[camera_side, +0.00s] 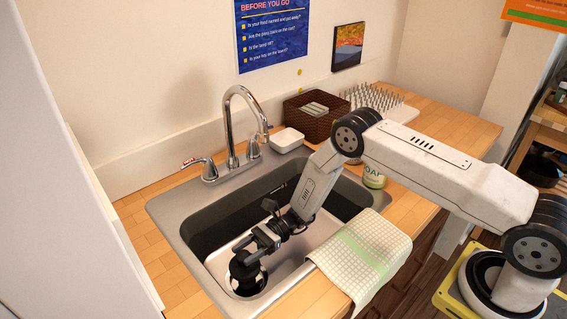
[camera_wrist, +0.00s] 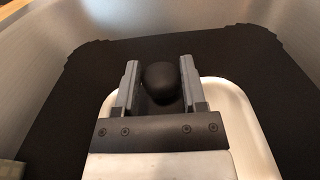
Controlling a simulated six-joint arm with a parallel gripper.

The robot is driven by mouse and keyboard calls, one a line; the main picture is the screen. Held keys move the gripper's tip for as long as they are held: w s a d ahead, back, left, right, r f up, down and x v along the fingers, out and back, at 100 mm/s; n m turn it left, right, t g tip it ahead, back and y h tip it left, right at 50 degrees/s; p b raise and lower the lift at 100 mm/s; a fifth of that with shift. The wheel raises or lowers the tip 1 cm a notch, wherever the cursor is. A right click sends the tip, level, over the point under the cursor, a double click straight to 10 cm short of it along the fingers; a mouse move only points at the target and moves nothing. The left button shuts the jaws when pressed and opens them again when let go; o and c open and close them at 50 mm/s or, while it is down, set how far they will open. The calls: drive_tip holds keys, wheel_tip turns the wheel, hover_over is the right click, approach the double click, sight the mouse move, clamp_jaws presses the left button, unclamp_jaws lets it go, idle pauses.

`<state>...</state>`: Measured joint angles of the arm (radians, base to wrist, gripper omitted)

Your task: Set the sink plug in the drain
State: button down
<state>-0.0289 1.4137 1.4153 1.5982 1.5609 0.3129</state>
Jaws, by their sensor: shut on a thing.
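My gripper (camera_side: 246,258) reaches down into the steel sink (camera_side: 170,222), near its front left. In the wrist view, my gripper (camera_wrist: 159,86) is shut on the black sink plug (camera_wrist: 163,78), whose rounded top shows between the two fingers. In the side view the dark plug (camera_side: 246,268) is at the fingertips, right over the drain (camera_side: 262,285). The drain shows as a pale ring around a dark middle. The plug's underside is hidden, and I cannot tell whether it touches the drain or hangs just above it.
The faucet (camera_side: 232,135) stands behind the sink. A checked cloth (camera_side: 362,252) hangs over the front right rim. A soap bottle (camera_side: 374,178), white dish (camera_side: 286,139), brown basket (camera_side: 303,108) and spiked rack (camera_side: 385,102) are near the right and back. The sink walls surround my gripper.

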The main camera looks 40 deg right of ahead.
drive_tip(key=shift+f, duration=0.7)
drive_tip(key=shift+f, duration=2.05)
drive_tip(key=shift+f, duration=0.15)
drive_tip(key=shift+c, duration=0.7)
unclamp_jaws()
drive_tip(key=shift+d, duration=0.25)
drive_tip(key=d, duration=1.1)
drive_tip(key=shift+d, duration=0.25)
